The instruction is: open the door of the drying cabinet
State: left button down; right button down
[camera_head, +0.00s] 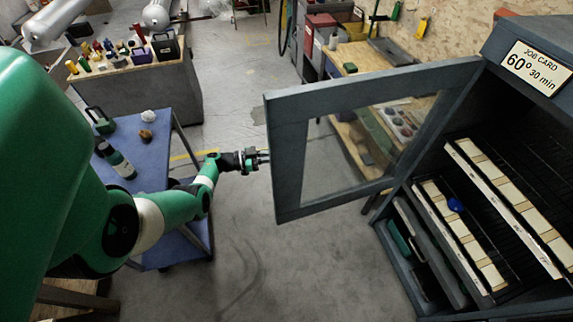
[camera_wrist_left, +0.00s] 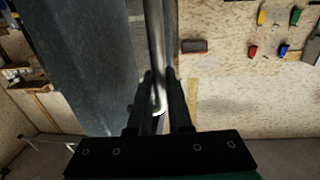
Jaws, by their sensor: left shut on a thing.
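The drying cabinet (camera_head: 490,75) stands at the right in the head view, with its dark interior and slatted shelves exposed. Its grey framed door (camera_head: 288,160) with a clear window stands swung well out from the cabinet, toward the left. My left gripper (camera_head: 262,158) is at the door's outer edge. In the left wrist view its two fingers (camera_wrist_left: 159,98) are shut around a shiny metal bar handle (camera_wrist_left: 155,40), beside the grey door face (camera_wrist_left: 85,60). My right gripper is in neither view.
A job card (camera_head: 536,68) on the cabinet reads 60° 30 min. A blue ball-like item (camera_head: 455,205) lies on a shelf. A blue-topped table (camera_head: 150,180) with bottles stands at the left. The floor (camera_head: 240,240) between is clear.

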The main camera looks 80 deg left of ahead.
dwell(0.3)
pick_arm(q)
jog(key=c, duration=0.8)
grip_release()
jog(key=shift+a, duration=0.1)
jog(key=shift+c, duration=0.2)
jog(key=shift+s, duration=0.1)
jog(key=s, duration=1.1)
jog(key=shift+s, duration=0.25)
jog(key=shift+a, duration=0.1)
